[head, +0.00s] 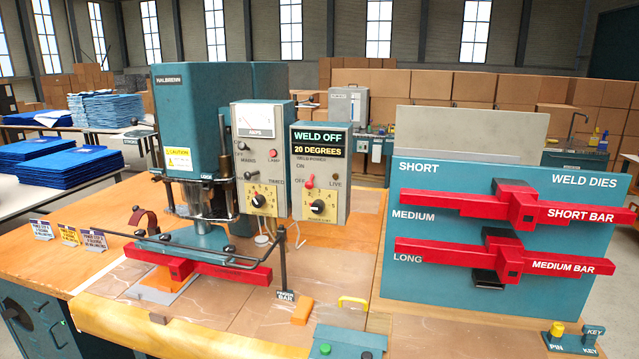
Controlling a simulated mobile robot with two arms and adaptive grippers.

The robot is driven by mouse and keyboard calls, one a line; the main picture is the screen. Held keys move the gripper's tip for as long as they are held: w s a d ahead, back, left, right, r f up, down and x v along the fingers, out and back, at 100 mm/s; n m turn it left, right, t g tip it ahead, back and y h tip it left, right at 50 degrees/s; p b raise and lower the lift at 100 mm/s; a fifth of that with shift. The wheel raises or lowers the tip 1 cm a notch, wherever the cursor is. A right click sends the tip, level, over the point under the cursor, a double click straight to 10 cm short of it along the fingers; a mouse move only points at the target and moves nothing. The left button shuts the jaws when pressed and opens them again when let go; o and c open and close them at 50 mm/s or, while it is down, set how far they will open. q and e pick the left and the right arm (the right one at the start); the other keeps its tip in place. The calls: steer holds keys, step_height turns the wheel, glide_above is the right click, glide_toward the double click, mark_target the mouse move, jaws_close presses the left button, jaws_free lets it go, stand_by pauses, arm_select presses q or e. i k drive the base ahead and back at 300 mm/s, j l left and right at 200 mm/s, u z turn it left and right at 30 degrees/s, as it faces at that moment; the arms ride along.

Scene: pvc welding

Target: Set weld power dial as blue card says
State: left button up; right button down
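The weld power dial (317,207) is a black knob with a pale pointer on a yellow scale, low on the right control box (341,170). Its scale numbers and exact setting are too small to read surely. Above it are a red-tipped switch (309,181) marked OFF and LIVE, and a display (319,145) reading WELD OFF, 20 DEGREES. Small cards stand at the table's left: one pale bluish (41,229), one yellow (68,235), one pale lilac-blue (93,239). I cannot tell surely which is the blue card, and their print is too small. Neither gripper shows.
A similar timer dial (258,200) sits on the left control box beside the teal welder (202,110). A thin rail (190,243) and an upright post (283,262) stand before the boxes. A teal board (500,240) with red bars stands right.

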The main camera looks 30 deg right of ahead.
mark_target(317, 206)
steer(key=i+j, duration=0.4)
steer(key=j, duration=0.25)
steer(key=i+j, duration=0.45)
steer(key=j, duration=0.2)
steer(key=i+j+u, duration=0.1)
steer(key=i+j, duration=0.3)
steer(key=j, duration=0.2)
steer(key=i+j, duration=0.45)
steer(key=j, duration=0.15)
steer(key=z, duration=2.3)
steer(key=i+j+z, duration=0.35)
steer(key=i+j, duration=0.3)
steer(key=i, duration=0.15)
